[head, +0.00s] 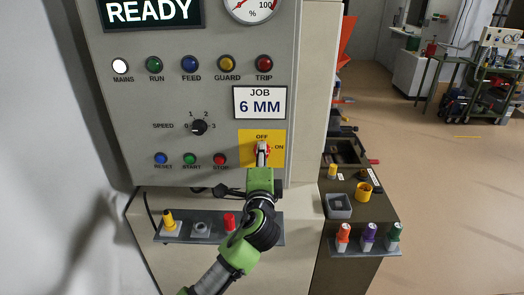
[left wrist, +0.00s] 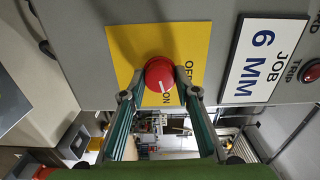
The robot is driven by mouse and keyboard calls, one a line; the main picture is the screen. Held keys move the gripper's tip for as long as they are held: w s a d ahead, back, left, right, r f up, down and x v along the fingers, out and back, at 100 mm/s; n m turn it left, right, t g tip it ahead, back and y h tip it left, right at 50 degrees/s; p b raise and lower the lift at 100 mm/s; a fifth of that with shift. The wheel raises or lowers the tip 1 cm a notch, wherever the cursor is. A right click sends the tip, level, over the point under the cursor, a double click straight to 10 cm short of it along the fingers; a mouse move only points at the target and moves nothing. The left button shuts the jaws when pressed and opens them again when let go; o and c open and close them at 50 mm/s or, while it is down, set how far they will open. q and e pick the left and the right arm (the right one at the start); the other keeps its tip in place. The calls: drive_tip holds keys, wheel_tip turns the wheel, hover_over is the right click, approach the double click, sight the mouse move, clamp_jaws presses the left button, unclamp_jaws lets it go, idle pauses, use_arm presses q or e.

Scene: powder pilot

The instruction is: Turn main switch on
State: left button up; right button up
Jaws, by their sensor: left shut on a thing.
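The main switch is a red knob (left wrist: 159,74) on a yellow plate (left wrist: 130,50) marked OFF and ON. In the head view the plate (head: 246,136) has OFF at the top and ON at the right, and the knob is mostly covered by my left gripper (head: 263,155). In the left wrist view my left gripper (left wrist: 159,88) has its two fingers closed on both sides of the knob. The knob's white mark points toward ON. The MAINS lamp (head: 120,66) is white and bright, and the display (head: 150,12) reads READY. My right gripper is not in view.
Above the switch is the JOB 6 MM sign (head: 259,103); to its left are the speed dial (head: 199,127) and the red stop button (head: 219,159). Below, a shelf (head: 185,240) holds a yellow part and a red part. A side bench (head: 357,190) stands at the right.

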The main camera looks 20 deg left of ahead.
use_arm(q)
drive_tip(key=shift+o, duration=0.2)
drive_tip(key=shift+a+r+m, duration=0.1)
drive_tip(key=shift+r+m, duration=0.05)
drive_tip(key=shift+m, duration=0.25)
drive_tip(key=shift+c, duration=0.2)
drive_tip(key=o, duration=1)
drive_tip(key=shift+o, duration=0.5)
drive_tip(key=shift+w, duration=0.15)
drive_tip(key=v, duration=1.2)
